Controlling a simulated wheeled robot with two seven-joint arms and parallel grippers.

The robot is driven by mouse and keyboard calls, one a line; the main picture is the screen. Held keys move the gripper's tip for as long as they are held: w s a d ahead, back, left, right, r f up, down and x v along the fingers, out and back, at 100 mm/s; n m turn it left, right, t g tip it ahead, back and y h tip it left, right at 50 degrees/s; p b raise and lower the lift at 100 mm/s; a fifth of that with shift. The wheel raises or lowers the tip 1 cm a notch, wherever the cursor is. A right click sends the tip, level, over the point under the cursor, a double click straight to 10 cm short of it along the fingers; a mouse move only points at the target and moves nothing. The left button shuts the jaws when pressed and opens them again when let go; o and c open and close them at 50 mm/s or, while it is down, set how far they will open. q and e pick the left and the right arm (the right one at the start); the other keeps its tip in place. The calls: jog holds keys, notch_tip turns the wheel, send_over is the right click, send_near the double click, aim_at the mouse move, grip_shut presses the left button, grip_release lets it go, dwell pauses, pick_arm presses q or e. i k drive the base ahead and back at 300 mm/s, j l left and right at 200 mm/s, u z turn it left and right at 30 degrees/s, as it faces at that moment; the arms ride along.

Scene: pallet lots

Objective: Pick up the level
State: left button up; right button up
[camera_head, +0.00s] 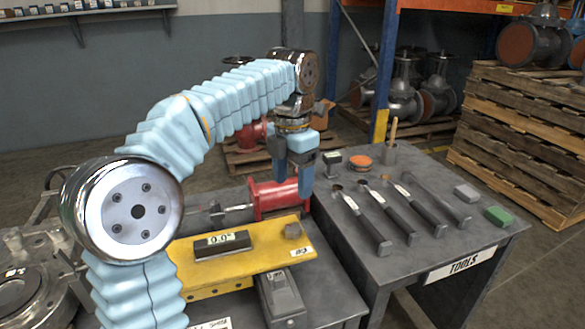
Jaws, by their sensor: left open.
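The level appears to be the dark block with a white "0.0" display (222,248), lying on a yellow plate (268,262) on the near bench. My left gripper (292,184) is open, with its two blue fingers pointing down. In the picture it overlaps the red vise-like part (268,200), up and to the right of the level. My right gripper is out of view.
The tools table (425,255) at right holds several dark-handled tools, a green block (498,216) and a grey block (467,193). Wooden pallets (520,130) stand behind.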

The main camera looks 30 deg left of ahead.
aim_at(232, 243)
jog(key=k+l, duration=0.8)
